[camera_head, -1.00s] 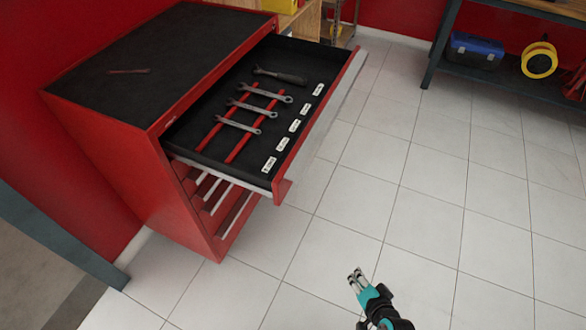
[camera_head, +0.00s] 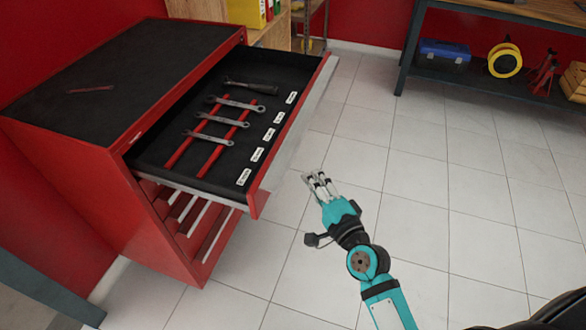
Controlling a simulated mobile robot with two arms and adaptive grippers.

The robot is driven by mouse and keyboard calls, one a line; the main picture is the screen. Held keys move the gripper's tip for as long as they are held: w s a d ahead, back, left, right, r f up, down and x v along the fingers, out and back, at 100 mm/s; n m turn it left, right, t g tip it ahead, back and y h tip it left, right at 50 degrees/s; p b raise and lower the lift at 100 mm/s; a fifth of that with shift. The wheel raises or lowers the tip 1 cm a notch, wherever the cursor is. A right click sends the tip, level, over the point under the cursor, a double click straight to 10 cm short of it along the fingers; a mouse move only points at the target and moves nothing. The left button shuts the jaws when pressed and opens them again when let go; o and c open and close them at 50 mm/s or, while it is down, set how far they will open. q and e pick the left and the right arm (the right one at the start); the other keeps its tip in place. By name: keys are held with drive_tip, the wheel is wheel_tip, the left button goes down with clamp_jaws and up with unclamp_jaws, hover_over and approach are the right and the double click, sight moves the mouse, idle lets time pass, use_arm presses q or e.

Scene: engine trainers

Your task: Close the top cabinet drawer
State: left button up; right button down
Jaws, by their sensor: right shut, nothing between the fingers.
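The red tool cabinet (camera_head: 160,230) stands at the left with a black top. Its top drawer (camera_head: 271,160) is pulled far out toward the right. Inside the drawer lie several wrenches (camera_head: 215,137) on red rails, with white labels along the front edge. My right gripper (camera_head: 315,178) is shut and empty. In the picture it is to the right of the drawer front, apart from it, over the floor. My left gripper does not show.
Lower drawers (camera_head: 190,215) of the cabinet look shut. A workbench (camera_head: 490,15) at the back right holds a blue case (camera_head: 444,54) and a yellow reel (camera_head: 504,60) on its lower shelf. The tiled floor (camera_head: 440,200) right of the drawer is clear.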

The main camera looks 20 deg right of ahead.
drive_tip(key=shift+w+a+p, duration=0.4)
drive_tip(key=shift+w+a, duration=1.45)
drive_tip(key=shift+w, duration=0.15)
drive_tip(key=shift+w, duration=0.1)
